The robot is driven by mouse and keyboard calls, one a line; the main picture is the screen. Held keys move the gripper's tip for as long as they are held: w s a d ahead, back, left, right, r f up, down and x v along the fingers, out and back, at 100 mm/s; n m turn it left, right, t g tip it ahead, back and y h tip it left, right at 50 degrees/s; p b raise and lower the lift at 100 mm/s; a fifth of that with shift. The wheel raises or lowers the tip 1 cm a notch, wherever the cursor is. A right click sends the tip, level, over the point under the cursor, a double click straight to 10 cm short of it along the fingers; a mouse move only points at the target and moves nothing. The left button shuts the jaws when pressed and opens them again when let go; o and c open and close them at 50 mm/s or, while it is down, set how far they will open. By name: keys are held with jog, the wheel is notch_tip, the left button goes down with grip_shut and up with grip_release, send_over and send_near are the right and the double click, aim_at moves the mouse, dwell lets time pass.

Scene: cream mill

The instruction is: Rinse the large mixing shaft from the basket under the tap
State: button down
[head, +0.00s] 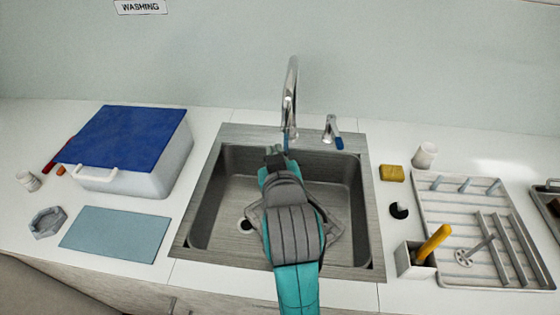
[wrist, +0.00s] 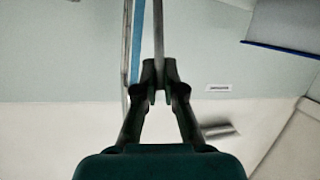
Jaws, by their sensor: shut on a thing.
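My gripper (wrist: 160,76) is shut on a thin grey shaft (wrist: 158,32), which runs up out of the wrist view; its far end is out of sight. In the head view my gripper (head: 275,157) is over the back part of the sink (head: 205,190), and the held shaft cannot be made out there. The chrome tap (head: 290,95) arches over the sink just beyond my gripper. A blue strip (head: 286,140), perhaps water, hangs below its spout; it also shows beside the shaft in the wrist view (wrist: 137,40). I cannot tell whether they touch.
A tap lever (head: 331,128) stands right of the spout. A drying rack (head: 440,213) holds a shaft with a holed disc (head: 464,258). A holder (head: 405,262) with a yellow-handled tool (head: 434,242) stands beside it. A blue-lidded box (head: 125,135) and blue mat (head: 115,235) lie left.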

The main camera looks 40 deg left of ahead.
jog(key=s+d, duration=0.3)
jog(key=s, duration=0.3)
jog(key=shift+d, duration=0.15)
dwell(0.4)
dwell(1.2)
jog(key=s+d+r, duration=0.2)
jog(key=s+r, duration=0.2)
jog(key=shift+s+d, duration=0.15)
jog(key=shift+d, duration=0.05)
dwell(0.4)
dwell(0.7)
